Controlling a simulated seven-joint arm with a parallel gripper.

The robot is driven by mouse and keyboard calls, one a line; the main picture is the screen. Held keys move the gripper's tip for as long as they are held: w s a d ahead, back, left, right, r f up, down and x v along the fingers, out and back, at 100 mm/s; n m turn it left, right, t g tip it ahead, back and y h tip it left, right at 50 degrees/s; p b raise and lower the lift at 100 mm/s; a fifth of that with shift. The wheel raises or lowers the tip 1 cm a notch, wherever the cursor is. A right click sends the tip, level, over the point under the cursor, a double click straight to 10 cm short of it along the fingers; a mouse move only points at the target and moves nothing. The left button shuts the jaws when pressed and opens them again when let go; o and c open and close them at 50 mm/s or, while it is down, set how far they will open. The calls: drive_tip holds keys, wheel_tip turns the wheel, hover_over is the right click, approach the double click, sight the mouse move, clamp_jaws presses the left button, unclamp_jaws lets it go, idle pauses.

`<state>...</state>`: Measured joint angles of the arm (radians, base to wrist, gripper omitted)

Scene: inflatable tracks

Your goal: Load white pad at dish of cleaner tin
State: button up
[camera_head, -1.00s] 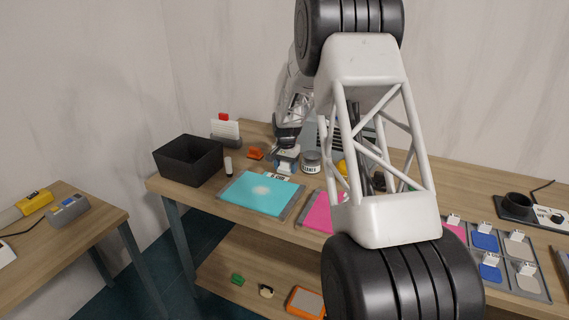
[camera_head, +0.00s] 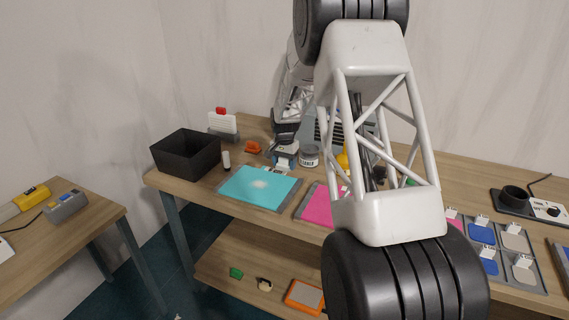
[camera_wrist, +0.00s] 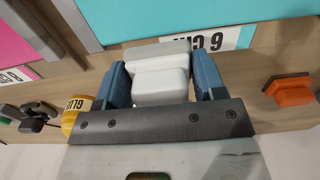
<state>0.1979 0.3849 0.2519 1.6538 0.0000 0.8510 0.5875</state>
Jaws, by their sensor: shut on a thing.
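My gripper (camera_wrist: 160,80) has blue fingers and is shut on a white pad (camera_wrist: 161,72), a rounded white block between the fingers in the wrist view. In the head view my gripper (camera_head: 283,162) is over the bench behind the teal panel, just left of the cleaner tin. The cleaner tin (camera_head: 309,159) is a small grey round tin with a white label, standing upright on the bench. Its dish cannot be made out. The tin is not identifiable in the wrist view.
The teal panel (camera_head: 258,188) and pink panel (camera_head: 318,206) lie in front. The yellow glue container (camera_wrist: 77,116) is near the gripper. Trays of pads (camera_head: 505,258) lie right.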

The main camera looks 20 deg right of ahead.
drive_tip(key=shift+c, duration=0.9)
drive_tip(key=shift+w+d+r, duration=0.3)
drive_tip(key=shift+d, duration=0.1)
approach(310, 149)
drive_tip(key=shift+w+f, duration=0.15)
drive_tip(key=shift+w, duration=0.05)
drive_tip(key=shift+f, duration=0.2)
drive_tip(key=shift+f, duration=2.75)
drive_tip(key=shift+f, duration=1.1)
drive_tip(key=shift+r, duration=3.55)
